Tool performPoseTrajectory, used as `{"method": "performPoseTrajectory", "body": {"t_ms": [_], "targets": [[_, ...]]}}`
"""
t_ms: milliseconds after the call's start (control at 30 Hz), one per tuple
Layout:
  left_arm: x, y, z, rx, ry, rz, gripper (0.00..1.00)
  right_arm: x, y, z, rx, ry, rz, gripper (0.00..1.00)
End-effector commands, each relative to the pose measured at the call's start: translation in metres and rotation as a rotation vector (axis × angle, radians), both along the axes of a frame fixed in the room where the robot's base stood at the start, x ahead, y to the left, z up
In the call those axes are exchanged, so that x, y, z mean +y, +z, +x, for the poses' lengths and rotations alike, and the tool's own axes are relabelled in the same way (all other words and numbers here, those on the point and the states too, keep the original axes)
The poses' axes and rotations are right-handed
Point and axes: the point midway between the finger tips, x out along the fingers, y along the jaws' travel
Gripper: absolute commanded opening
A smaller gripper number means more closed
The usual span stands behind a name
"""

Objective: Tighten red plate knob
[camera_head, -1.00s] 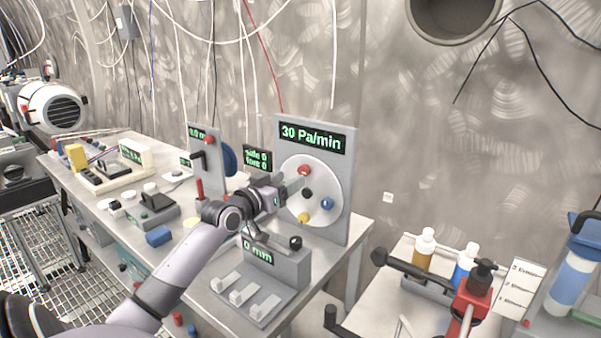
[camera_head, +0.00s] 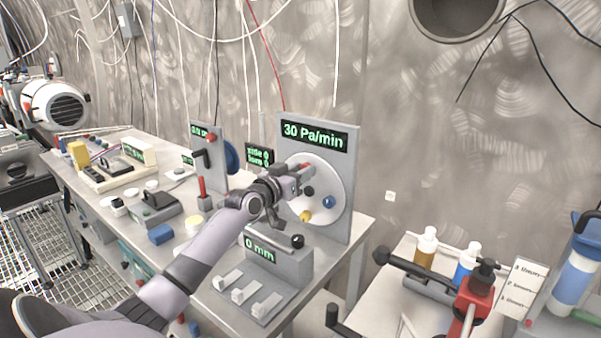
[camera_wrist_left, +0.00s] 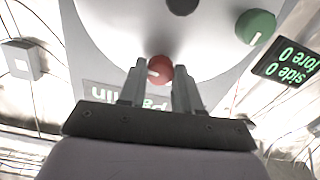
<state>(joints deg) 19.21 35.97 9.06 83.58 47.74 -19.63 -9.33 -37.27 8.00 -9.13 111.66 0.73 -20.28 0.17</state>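The red knob (camera_head: 306,167) sits near the top of a round white disc (camera_head: 335,181) on an upright grey plate (camera_head: 344,222) that reads 30 Pa/min. My left gripper (camera_head: 298,177) reaches it from the left. In the left wrist view, the red knob (camera_wrist_left: 160,69) lies between the tips of the two fingers of my left gripper (camera_wrist_left: 159,80), which stand apart on either side of it. Whether the fingers touch it is unclear. Black, blue and yellow (camera_head: 305,216) knobs share the disc. My right gripper is not in view.
A grey box reading 0 mm (camera_head: 278,264) with a black knob and white levers stands below the arm. A display (camera_head: 259,156) and another panel stand left of the plate. A cart with bottles (camera_head: 426,249) is at the right.

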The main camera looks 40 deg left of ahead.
Motion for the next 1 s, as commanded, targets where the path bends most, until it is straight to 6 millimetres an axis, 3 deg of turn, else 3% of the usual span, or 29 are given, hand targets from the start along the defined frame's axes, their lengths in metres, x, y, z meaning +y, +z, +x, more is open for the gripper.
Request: {"method": "performPoseTrajectory", "body": {"t_ms": [467, 1000], "targets": [[-0.0002, -0.0003, -0.0002, 0.008, -0.001, 0.075, 0.03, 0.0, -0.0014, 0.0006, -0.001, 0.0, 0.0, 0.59], [-0.0003, 0.0012, -0.0003, 0.06, -0.001, 0.529, 0.03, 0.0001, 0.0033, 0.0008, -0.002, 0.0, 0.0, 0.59]]}}
